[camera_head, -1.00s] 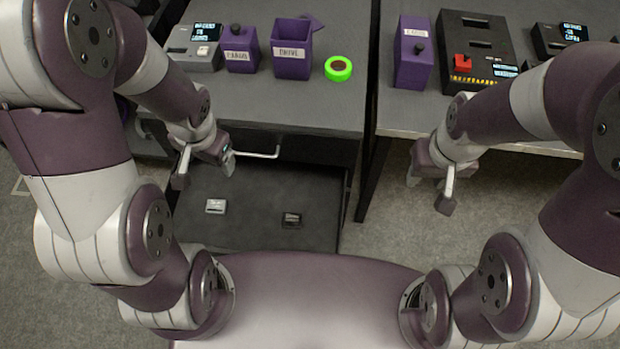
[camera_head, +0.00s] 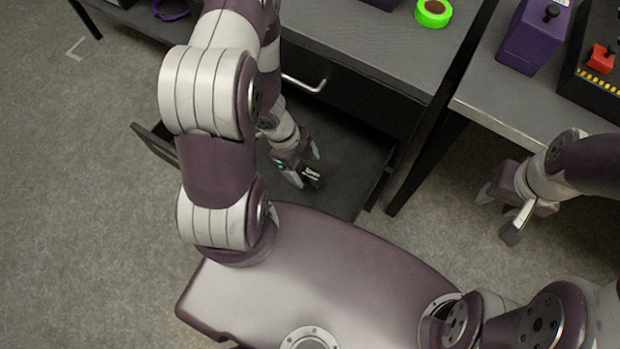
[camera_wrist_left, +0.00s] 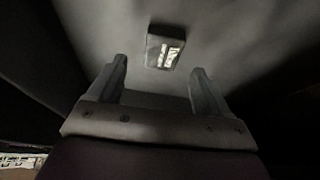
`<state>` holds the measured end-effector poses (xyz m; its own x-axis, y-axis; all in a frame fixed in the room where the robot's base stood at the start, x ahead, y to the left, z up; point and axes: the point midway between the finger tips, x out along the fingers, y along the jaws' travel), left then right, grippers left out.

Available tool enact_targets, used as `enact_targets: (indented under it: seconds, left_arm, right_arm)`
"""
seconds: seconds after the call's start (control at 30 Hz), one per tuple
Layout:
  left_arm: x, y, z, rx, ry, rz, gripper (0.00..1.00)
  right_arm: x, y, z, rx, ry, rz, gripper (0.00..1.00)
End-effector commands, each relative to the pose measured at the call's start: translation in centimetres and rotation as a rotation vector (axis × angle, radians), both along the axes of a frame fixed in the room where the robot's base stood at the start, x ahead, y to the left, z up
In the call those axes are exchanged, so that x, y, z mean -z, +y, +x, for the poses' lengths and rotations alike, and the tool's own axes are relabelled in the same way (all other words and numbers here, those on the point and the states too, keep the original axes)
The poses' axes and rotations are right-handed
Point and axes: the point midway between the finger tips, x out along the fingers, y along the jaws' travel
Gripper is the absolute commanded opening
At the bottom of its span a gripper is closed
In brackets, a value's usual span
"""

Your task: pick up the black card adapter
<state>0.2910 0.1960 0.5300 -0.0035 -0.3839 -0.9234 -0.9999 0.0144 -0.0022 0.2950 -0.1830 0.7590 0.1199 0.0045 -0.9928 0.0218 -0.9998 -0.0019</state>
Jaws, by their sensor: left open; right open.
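The black card adapter (camera_head: 312,174) lies in the open drawer (camera_head: 345,195) and shows partly beside my left gripper in the head view. In the left wrist view the adapter (camera_wrist_left: 164,47) is a small dark block with a pale printed label, just beyond the fingertips and between their lines. My left gripper (camera_head: 306,167) reaches down into the drawer with its fingers apart. In the left wrist view the left gripper (camera_wrist_left: 158,70) is open and empty. My right gripper (camera_head: 498,212) is open and empty, in front of the right table.
The drawer handle (camera_head: 304,85) and grey tabletop (camera_head: 375,45) are behind my left arm. A green tape roll (camera_head: 433,13) lies on that table. A purple box (camera_head: 535,38) and a dark device with a red part (camera_head: 601,58) stand on the right table. The pale card seen earlier is not visible.

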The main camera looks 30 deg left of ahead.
Motion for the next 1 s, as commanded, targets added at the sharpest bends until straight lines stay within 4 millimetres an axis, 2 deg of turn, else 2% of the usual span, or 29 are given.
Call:
enact_targets:
  seconds: [0.03, 0.13, 0.43, 0.6, 0.63, 0.87, 1.0]
  left_arm:
    - [1.9, -0.2, 0.0, 0.002, 0.001, 0.0, 0.79]
    - [3.3, -0.7, 0.1, 0.001, 0.001, 0.0, 0.79]
    - [3.6, -1.1, 0.1, -0.001, 0.001, 0.001, 0.79]
    - [3.6, -1.1, 0.1, -0.001, 0.001, 0.001, 0.23]
    - [3.6, -1.1, 0.1, -0.001, 0.001, 0.001, 0.18]
    - [3.6, -1.0, 0.1, -0.001, 0.0, 0.001, 0.18]
    - [2.8, -1.0, 0.1, -0.001, 0.0, 0.001, 0.18]
  right_arm:
    - [1.5, 0.0, 0.0, 0.0, 0.0, 0.0, 0.43]
    - [2.4, 0.0, 0.0, 0.0, 0.001, 0.0, 0.43]
    - [2.3, 0.0, 0.0, 0.0, 0.001, 0.0, 0.43]
    - [2.3, 0.0, 0.0, 0.0, 0.001, 0.0, 0.43]
    - [2.3, 0.0, 0.0, 0.0, 0.001, 0.0, 0.43]
    - [2.3, 0.0, 0.0, 0.0, 0.001, 0.0, 0.43]
    - [1.8, 0.0, 0.0, 0.0, 0.001, 0.0, 0.43]
